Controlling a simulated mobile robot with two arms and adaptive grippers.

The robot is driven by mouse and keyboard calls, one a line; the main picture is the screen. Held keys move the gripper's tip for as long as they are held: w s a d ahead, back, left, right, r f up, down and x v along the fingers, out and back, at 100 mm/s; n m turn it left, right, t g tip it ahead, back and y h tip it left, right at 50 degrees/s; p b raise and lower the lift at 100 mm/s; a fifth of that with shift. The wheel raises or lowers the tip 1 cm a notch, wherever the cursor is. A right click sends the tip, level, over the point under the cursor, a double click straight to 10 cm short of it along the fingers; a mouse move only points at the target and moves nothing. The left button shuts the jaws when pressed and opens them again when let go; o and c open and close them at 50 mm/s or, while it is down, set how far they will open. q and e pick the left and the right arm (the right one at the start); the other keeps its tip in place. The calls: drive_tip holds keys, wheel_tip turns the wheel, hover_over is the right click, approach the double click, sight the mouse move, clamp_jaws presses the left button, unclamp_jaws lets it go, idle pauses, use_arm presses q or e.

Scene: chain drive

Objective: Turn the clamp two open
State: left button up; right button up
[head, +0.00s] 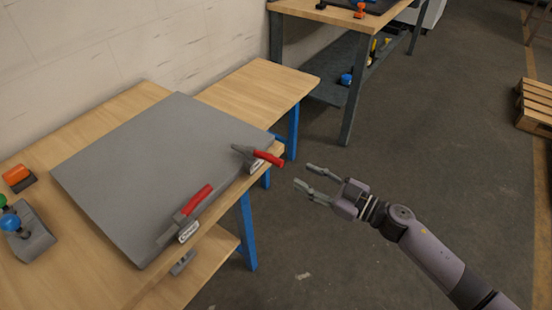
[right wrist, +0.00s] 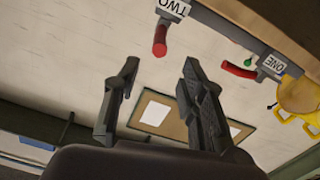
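Clamp two (head: 268,157) is on the right front edge of the grey plate, with a red handle and grey metal body. Its handle points out past the table edge. In the right wrist view, which is upside down, its red handle (right wrist: 159,42) shows beside the label "TWO" (right wrist: 174,7). My right gripper (head: 304,176) is open and empty in the air, to the right of clamp two and apart from it. Its two spread fingers also show in the right wrist view (right wrist: 158,68). My left gripper is not in view.
Clamp one (head: 193,204) is on the same edge nearer me; its red handle lies along the grey plate (head: 130,150). A grey box with blue and green knobs (head: 30,240) and an orange button (head: 16,175) stand at left. The floor around my right arm is clear.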

sight(270, 159)
drive_tip(key=x, duration=0.9)
drive_tip(key=shift+w+a, duration=0.15)
drive_tip(key=shift+w, duration=0.05)
drive_tip(key=shift+w+a, duration=0.15)
drive_tip(key=shift+a, duration=0.05)
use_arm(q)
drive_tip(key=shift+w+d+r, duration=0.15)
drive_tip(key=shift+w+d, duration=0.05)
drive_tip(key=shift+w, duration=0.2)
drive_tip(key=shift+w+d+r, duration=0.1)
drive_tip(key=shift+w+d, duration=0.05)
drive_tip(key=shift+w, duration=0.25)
use_arm(e)
drive_tip(key=shift+a, duration=0.15)
clamp_jaws()
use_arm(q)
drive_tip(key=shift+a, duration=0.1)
